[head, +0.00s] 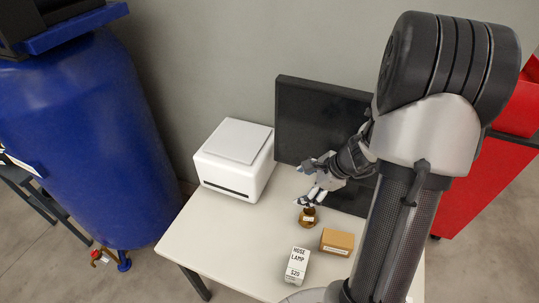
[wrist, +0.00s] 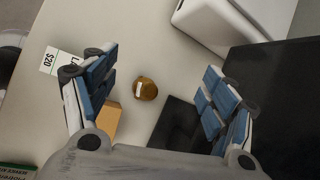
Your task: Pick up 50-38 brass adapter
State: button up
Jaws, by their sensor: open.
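The brass adapter (head: 308,216) is a small brown-gold round piece with a pale label. It stands on the white table in front of the dark monitor. In the wrist view the adapter (wrist: 145,89) lies between the two fingers, a little beyond them and apart from both. My gripper (head: 312,182) is open and empty, just above and behind the adapter in the head view. In the wrist view my gripper (wrist: 157,82) shows its blue-padded fingers spread wide.
A cardboard box (head: 337,242) and a white hose lamp box (head: 297,266) stand close in front of the adapter. A white printer (head: 235,160) and a dark monitor (head: 318,122) stand behind. The table's (head: 215,232) left front is clear. A blue tank (head: 85,135) stands left.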

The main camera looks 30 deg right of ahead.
jog(key=s+d+f+m, duration=0.2)
jog(key=d+f+m, duration=0.3)
jog(key=d+f, duration=0.2)
jog(key=m+h, duration=0.1)
jog(key=m, duration=0.2)
send_near(312, 214)
jog(key=b+x, duration=0.3)
jog(key=x, duration=0.4)
jog(key=shift+w+f, duration=0.2)
jog(key=shift+f, duration=0.1)
jog(key=shift+b+x, duration=0.8)
jog(key=shift+x, duration=2.2)
jog(key=shift+d, duration=0.2)
jog(key=shift+s, duration=0.1)
jog(key=c, duration=1.5)
